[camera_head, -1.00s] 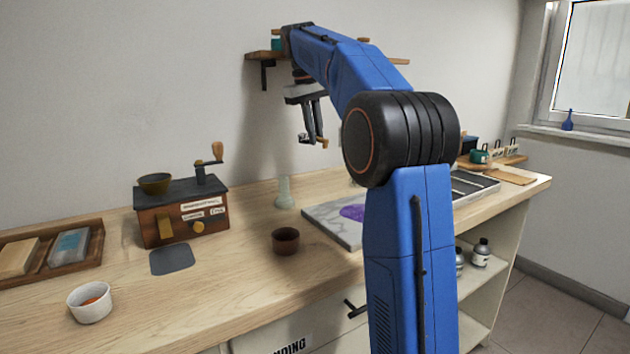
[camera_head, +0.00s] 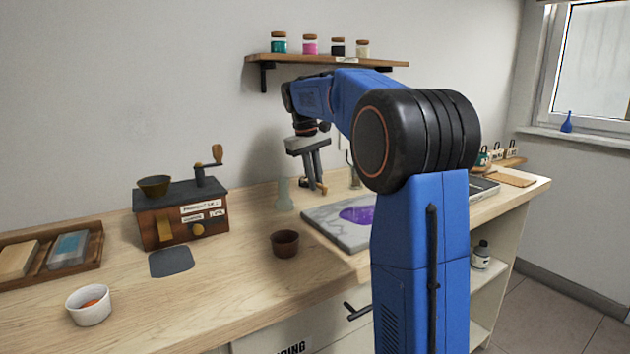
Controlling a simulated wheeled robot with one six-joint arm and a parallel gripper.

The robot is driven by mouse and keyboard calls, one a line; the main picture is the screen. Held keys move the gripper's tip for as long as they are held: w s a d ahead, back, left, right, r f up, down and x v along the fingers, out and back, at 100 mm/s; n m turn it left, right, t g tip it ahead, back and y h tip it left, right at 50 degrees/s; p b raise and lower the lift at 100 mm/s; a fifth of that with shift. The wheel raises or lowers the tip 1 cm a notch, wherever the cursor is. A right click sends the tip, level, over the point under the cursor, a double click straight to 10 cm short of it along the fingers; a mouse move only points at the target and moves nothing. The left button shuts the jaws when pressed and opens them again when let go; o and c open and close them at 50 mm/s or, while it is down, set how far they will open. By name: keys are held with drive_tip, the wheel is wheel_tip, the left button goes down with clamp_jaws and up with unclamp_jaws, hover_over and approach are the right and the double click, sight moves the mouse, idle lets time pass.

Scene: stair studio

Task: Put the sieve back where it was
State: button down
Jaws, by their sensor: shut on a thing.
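My gripper (camera_head: 316,188) hangs pointing down over the back of the bench, just above the back edge of the marble slab as seen here. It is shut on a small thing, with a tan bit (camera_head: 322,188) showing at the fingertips. This looks like part of the sieve, but its full shape cannot be made out. No other sieve shows clearly in the view.
The marble slab (camera_head: 325,227) carries purple powder (camera_head: 357,215). A glass piece (camera_head: 284,194) and a brown cup (camera_head: 285,243) stand left of it. A wooden mill (camera_head: 182,222), white bowl (camera_head: 89,305) and tray (camera_head: 92,250) are farther left. A jar shelf (camera_head: 335,61) hangs above.

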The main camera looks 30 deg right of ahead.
drive_tip(key=shift+f, duration=0.15)
drive_tip(key=c, duration=1.8)
unclamp_jaws()
wheel_tip(320, 180, up, 12)
drive_tip(key=a, duration=0.2)
drive_tip(key=shift+a, duration=0.15)
drive_tip(key=shift+s, duration=0.1)
